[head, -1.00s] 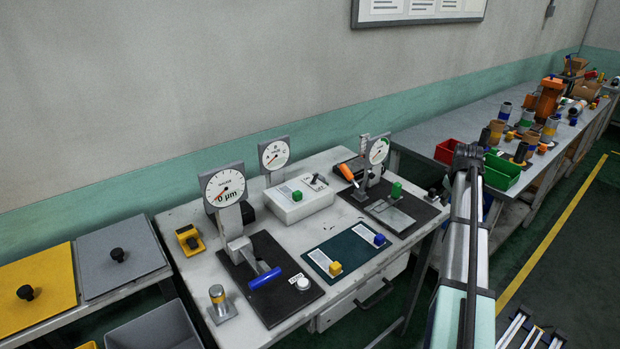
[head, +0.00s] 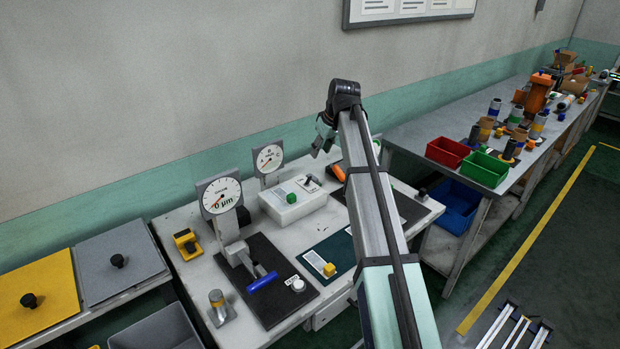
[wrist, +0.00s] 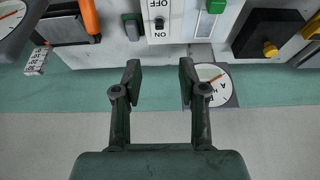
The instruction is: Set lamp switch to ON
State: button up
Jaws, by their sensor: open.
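The lamp switch (head: 313,181) is a small black switch on a white plate, at the right on top of a white box (head: 290,208) with a green button (head: 291,198). In the wrist view the switch (wrist: 159,23) lies between OFF and ON labels, at the top centre; its setting I cannot tell. My gripper (wrist: 159,75) is open and empty, its two fingers apart, with the switch beyond the gap between them. In the head view my gripper (head: 324,138) is above and slightly right of the box, not touching it.
Dial gauges (head: 222,193) and (head: 268,157) stand left of and behind the box. An orange-handled tool (head: 337,172) is just right of it. A blue-handled device (head: 262,282) is at front left. My arm hides the table's right part.

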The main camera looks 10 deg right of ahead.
aim_at(310, 177)
jog(key=p+x, duration=0.3)
jog(key=x, duration=1.3)
jog(key=shift+f+p, duration=0.15)
jog(key=shift+p, duration=0.15)
grip_shut()
